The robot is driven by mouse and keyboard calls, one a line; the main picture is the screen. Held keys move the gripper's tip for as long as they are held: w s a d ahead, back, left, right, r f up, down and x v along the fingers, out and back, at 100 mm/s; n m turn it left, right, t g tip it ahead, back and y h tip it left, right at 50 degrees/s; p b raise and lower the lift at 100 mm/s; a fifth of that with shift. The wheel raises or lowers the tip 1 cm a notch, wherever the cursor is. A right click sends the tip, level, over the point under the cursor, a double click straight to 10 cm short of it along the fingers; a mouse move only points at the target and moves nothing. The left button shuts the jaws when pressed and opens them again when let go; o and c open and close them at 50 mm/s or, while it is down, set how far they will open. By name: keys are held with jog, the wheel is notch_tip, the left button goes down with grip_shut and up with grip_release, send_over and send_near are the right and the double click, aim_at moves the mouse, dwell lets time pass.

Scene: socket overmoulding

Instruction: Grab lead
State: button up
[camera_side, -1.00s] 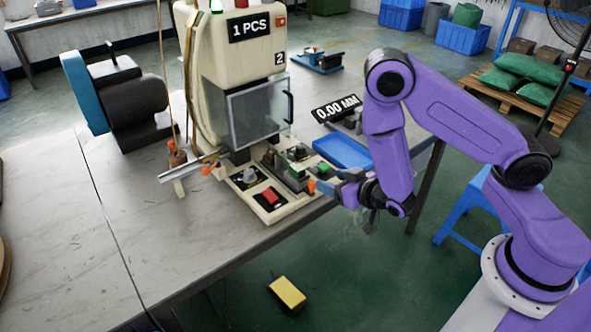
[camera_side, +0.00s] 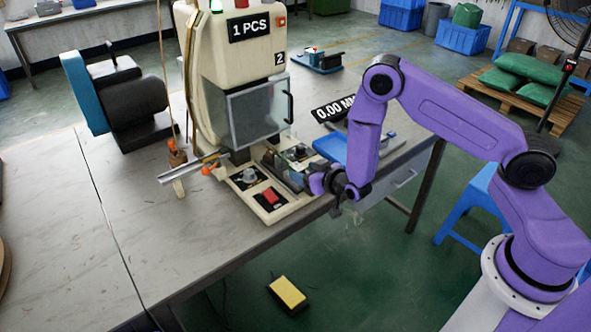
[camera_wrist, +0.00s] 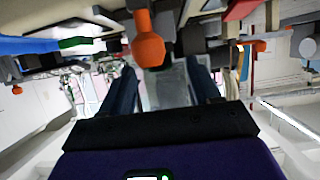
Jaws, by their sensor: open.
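My gripper (camera_side: 318,183) is at the right front corner of the machine's fixture base. In the wrist view its two dark blue fingers (camera_wrist: 163,82) are apart, with nothing seen held. An orange handle (camera_wrist: 147,45) shows ahead of the gap between them; whether it is in reach of the fingers I cannot tell. I cannot make out for certain which thing is the lead. The arm and gripper hide part of the fixture's right end in the side view.
The cream machine (camera_side: 238,65) stands behind the fixture base (camera_side: 275,205), which has a red button (camera_side: 270,196). An orange-tipped metal rail (camera_side: 190,168) lies left. A blue tray (camera_side: 330,146) is behind my wrist. The left tabletop (camera_side: 75,215) is clear.

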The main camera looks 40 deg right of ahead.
aim_at(301, 171)
jog(key=shift+x, duration=1.6)
jog(key=shift+c, duration=0.3)
jog(key=shift+s, duration=0.1)
jog(key=c, duration=1)
